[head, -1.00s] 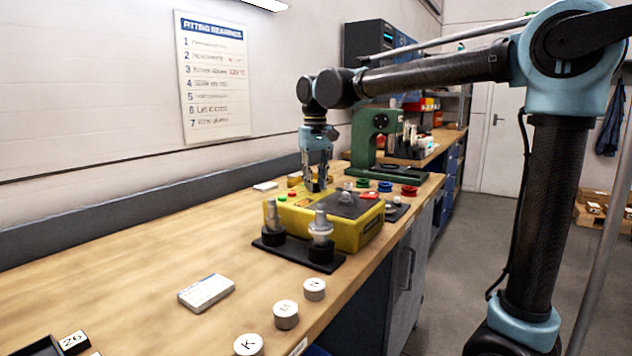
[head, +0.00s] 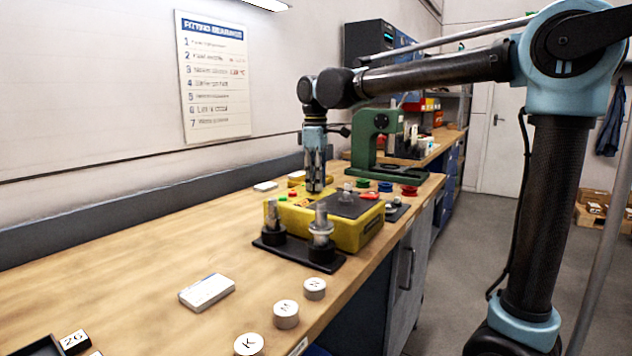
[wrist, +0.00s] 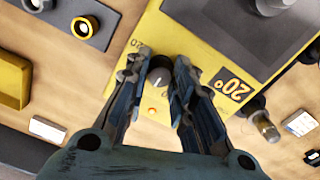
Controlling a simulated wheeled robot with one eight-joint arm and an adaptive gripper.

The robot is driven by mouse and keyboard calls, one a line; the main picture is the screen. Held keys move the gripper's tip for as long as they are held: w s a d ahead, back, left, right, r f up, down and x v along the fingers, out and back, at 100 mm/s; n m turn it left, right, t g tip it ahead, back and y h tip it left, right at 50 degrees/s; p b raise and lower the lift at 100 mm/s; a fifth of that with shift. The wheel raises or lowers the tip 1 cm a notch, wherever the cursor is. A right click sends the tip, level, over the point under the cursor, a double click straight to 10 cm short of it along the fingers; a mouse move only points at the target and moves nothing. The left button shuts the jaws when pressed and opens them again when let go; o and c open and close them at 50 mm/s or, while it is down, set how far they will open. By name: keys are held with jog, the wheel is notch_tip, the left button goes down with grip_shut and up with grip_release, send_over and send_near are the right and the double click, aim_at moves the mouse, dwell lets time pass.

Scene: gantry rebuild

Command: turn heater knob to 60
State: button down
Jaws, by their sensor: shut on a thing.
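The yellow heater (head: 347,237) stands on the bench with a dark plate on top; it also shows in the wrist view (wrist: 203,62). Its dark round knob (wrist: 159,76), with a pale pointer line, sits on the yellow panel. My gripper (head: 316,188) points straight down over the heater's back left part. In the wrist view my gripper (wrist: 160,80) is shut on the knob, with one finger on each side, hiding part of it and some dial marks. A dial number "20" is visible beside the knob.
A black stand (head: 300,257) with two metal shafts is in front of the heater. A green press (head: 377,145) stands behind it. Red, blue and green rings lie to the right. White labelled discs (head: 286,315) and a white box (head: 207,292) are nearer; the bench's left part is mostly clear.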

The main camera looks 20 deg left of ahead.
jog(key=n, duration=0.5)
jog(key=shift+w+d+n, duration=0.1)
jog(key=shift+w+n, duration=0.1)
jog(key=shift+n, duration=0.1)
jog(key=n, duration=1.5)
jog(key=shift+n, duration=0.3)
jog(key=shift+n, duration=0.4)
jog(key=c, duration=1.3)
grip_release()
jog(key=shift+c, duration=0.2)
jog(key=shift+s, duration=0.1)
